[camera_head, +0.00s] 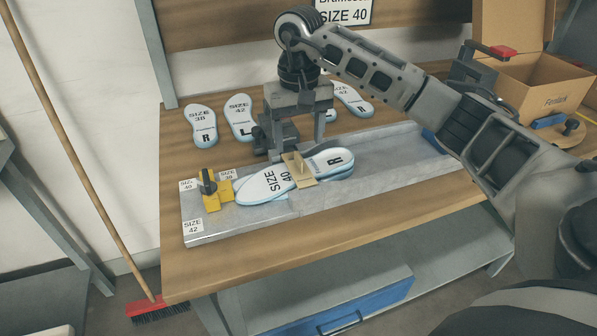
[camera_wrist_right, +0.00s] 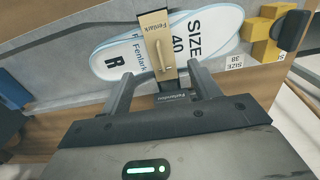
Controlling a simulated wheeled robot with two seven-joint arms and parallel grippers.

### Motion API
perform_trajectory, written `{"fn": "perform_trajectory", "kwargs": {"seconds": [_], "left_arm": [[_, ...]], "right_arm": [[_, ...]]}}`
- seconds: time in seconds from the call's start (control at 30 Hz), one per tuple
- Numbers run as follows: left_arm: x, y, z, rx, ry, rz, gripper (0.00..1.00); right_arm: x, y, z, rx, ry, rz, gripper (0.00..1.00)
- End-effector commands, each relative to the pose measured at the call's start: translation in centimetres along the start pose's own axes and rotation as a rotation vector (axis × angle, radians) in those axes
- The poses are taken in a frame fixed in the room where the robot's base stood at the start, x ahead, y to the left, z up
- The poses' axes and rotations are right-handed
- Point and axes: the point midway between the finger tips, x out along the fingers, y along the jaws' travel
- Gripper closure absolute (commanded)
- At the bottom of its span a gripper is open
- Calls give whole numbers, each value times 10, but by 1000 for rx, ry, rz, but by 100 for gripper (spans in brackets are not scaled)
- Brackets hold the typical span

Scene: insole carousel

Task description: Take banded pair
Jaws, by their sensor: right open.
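The banded pair of pale blue-rimmed white insoles (camera_head: 262,187), marked SIZE 40 and R, lies stacked and slightly fanned on the grey metal fixture (camera_head: 395,160). A tan band (camera_head: 301,170) with a raised tab wraps its middle. In the right wrist view the pair (camera_wrist_right: 198,35) lies beyond the fingers, and the band (camera_wrist_right: 152,24) with its upright tab lines up with the gap between them. My right gripper (camera_head: 297,150) is open above and just behind the band; contact cannot be told. My left gripper is out of view.
A yellow stop block (camera_head: 213,197) with a dark knob stands at the fixture's left end, among size labels. Several loose insoles (camera_head: 202,125) lie behind the fixture. An open cardboard box (camera_head: 547,92) stands at the back right. The wooden table front (camera_head: 330,235) is clear.

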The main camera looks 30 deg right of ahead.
Motion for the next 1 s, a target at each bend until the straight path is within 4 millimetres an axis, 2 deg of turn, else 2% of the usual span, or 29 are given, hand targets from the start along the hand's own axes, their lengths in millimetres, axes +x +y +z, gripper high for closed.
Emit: {"fn": "perform_trajectory", "kwargs": {"seconds": [0.4,0.67,0.7,0.8,0.87,1.0], "left_arm": [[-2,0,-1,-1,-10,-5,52],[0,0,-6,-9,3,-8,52],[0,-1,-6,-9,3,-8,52],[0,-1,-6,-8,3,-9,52],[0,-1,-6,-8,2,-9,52],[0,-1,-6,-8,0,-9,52]], "right_arm": [[49,-3,6,-1,-1,-1,38],[53,-3,5,0,0,0,38],[53,-3,5,0,0,-1,44],[53,-3,5,0,0,0,72],[53,-3,5,0,0,0,86],[52,-3,5,0,1,-1,86]]}}
